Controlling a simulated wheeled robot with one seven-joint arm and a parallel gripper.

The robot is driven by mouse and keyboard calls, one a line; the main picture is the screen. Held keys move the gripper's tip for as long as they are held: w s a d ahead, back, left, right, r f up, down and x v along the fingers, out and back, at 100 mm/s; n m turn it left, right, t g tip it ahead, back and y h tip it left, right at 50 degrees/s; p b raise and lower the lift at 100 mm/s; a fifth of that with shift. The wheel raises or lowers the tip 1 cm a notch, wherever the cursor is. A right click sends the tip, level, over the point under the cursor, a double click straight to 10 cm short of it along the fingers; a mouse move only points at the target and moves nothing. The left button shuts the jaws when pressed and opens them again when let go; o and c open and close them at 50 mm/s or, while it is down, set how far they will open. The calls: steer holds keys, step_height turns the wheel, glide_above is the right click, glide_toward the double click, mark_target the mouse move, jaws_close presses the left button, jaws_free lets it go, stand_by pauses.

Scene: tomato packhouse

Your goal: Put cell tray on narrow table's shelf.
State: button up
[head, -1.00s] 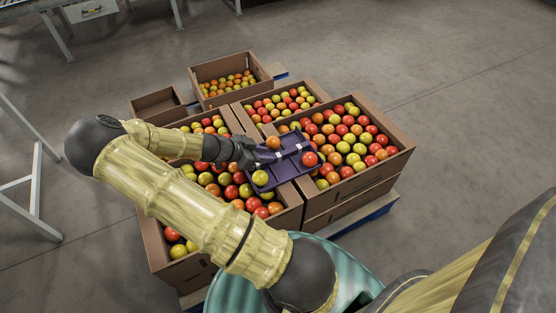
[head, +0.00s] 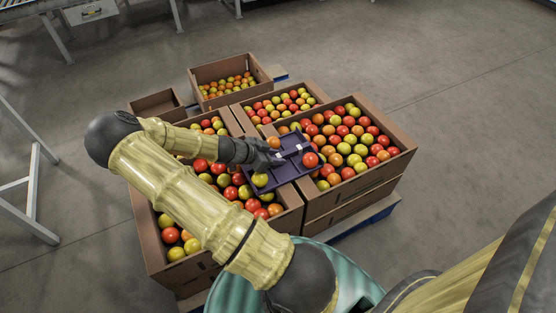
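The cell tray (head: 293,171) is purple with raised dividers. It lies across the tops of the tomato boxes near the middle of the head view. An orange tomato (head: 273,142), a red tomato (head: 310,160) and a yellow tomato (head: 260,180) sit in or at its cells. My gripper (head: 272,157) is over the tray's left part, at or very near a divider. Its fingers are small and dark here, so I cannot tell whether they are open or shut, or whether they touch the tray. I cannot make out a narrow table's shelf for certain.
Open cardboard boxes of tomatoes stand around the tray, with a right box (head: 396,160) and a back box (head: 230,63). A smaller box (head: 156,103) is at the back left. Metal frame legs (head: 36,180) stand at the left edge. The floor (head: 450,110) at right is clear.

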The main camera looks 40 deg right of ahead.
jaws_close()
steer(key=shift+r, duration=0.1)
step_height(320, 180, up, 18)
steer(key=p, duration=0.5)
steer(key=shift+p, duration=0.35)
